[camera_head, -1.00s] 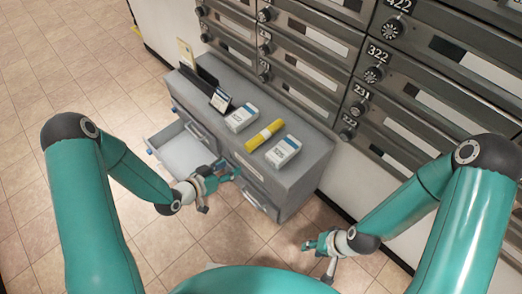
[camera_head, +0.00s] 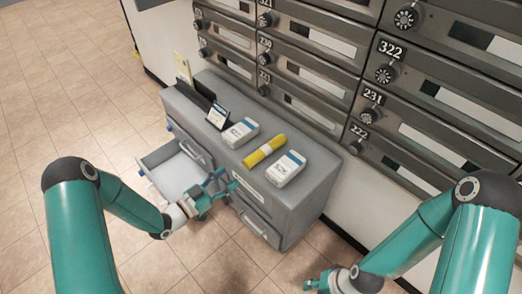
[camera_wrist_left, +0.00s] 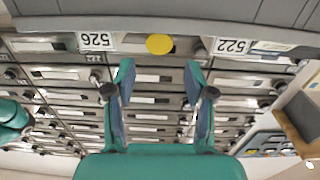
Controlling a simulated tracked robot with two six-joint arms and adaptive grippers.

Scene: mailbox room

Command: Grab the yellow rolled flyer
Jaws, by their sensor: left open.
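The yellow rolled flyer (camera_head: 257,156) has a white band around its middle. It lies on the grey cabinet top between two white boxes. In the left wrist view, which looks upside down, its round yellow end (camera_wrist_left: 160,44) shows beyond and between my fingertips. My left gripper (camera_head: 227,180) is open and empty, in front of the cabinet and short of the flyer; its two spread fingers also show in the wrist view (camera_wrist_left: 159,80). My right gripper (camera_head: 318,284) is at the bottom edge, away from the cabinet, partly cut off; its opening is unclear.
White boxes (camera_head: 240,133) (camera_head: 287,169) flank the flyer closely. A dark holder with a card (camera_head: 218,115) stands further left on the cabinet (camera_head: 310,190). An open drawer (camera_head: 177,172) juts out near my left gripper. Mailboxes (camera_head: 330,60) rise behind.

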